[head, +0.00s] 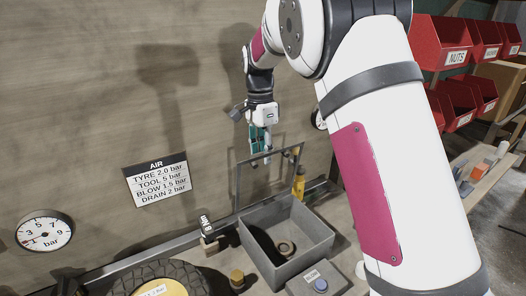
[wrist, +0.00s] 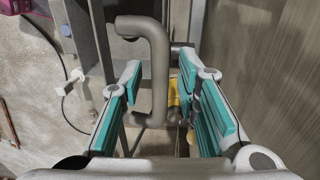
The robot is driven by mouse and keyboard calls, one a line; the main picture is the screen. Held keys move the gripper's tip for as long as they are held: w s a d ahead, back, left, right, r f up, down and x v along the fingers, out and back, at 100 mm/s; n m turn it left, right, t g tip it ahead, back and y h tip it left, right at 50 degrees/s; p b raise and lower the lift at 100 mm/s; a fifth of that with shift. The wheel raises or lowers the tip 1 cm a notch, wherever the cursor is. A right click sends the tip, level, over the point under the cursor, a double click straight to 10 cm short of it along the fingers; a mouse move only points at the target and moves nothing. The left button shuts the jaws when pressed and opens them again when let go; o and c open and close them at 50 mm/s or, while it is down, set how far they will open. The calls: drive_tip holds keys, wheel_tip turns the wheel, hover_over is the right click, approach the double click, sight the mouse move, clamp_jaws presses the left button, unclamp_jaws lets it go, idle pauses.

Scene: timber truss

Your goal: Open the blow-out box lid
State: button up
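The blow-out box (head: 312,232) is a grey open-topped bin on the bench, with a ring lying inside. A thin grey frame, which looks like its lid (head: 237,186), stands raised along the back of the box. My gripper (head: 260,152) is at the top edge of this frame. In the wrist view a grey C-shaped handle (wrist: 158,62) lies between the two teal-padded fingers of my gripper (wrist: 160,82). The fingers are apart, with gaps beside the handle. Contact at the fingertips cannot be made out in the head view.
A small box with a blue button (head: 321,285) and a BLOW label is in front of the bin. A yellow bottle (head: 299,183) stands behind it. A tyre (head: 190,275) lies at the front left. Red bins (head: 440,45) are at the upper right.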

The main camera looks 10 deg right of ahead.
wheel_tip(320, 180, up, 12)
drive_tip(key=w, duration=0.1)
drive_tip(key=shift+a, duration=0.15)
idle(0.4)
